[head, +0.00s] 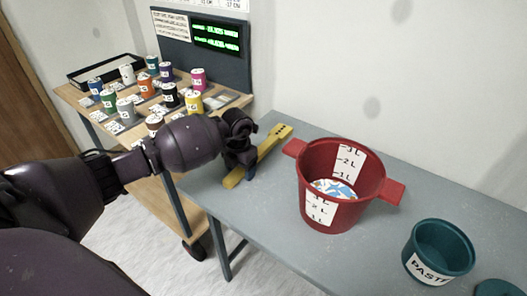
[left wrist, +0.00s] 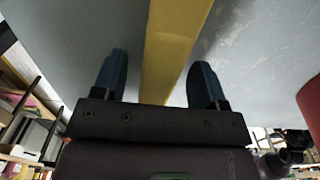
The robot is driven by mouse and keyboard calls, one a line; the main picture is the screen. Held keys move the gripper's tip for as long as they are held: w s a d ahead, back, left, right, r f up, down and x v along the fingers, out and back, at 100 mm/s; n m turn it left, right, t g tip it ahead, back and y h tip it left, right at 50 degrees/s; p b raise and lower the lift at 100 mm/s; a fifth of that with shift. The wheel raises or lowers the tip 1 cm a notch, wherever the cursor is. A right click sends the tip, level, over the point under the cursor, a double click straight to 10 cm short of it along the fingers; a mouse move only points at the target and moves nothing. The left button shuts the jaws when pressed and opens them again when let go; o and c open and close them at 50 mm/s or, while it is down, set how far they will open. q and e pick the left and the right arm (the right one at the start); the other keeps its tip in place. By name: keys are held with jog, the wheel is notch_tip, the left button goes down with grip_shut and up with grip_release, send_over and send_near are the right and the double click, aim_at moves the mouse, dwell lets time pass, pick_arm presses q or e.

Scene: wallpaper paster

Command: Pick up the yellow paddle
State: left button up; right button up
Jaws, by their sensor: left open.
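The yellow paddle (head: 269,145) lies on the grey table, slanting from near left to far right, with holes at its far end. My left gripper (head: 239,172) is above the paddle's middle and hides part of it. In the left wrist view the paddle (left wrist: 172,50) runs between the two blue fingers of my left gripper (left wrist: 158,85). The fingers are open, with a gap on each side of the paddle. I cannot tell how far they are above the table. My right gripper is not in view.
A red bucket (head: 318,213) with side handles stands right of the paddle. A teal paste pot (head: 438,248) is farther right on the grey table (head: 330,262). A wooden cart (head: 75,97) with several coloured cans and a display (head: 216,38) stands at left.

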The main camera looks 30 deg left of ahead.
pick_arm(q)
jog(key=shift+r, duration=0.1)
jog(key=shift+c, duration=0.7)
jog(key=c, duration=0.9)
jog(key=shift+r, duration=0.1)
notch_tip(320, 180, up, 20)
jog(key=p, duration=0.3)
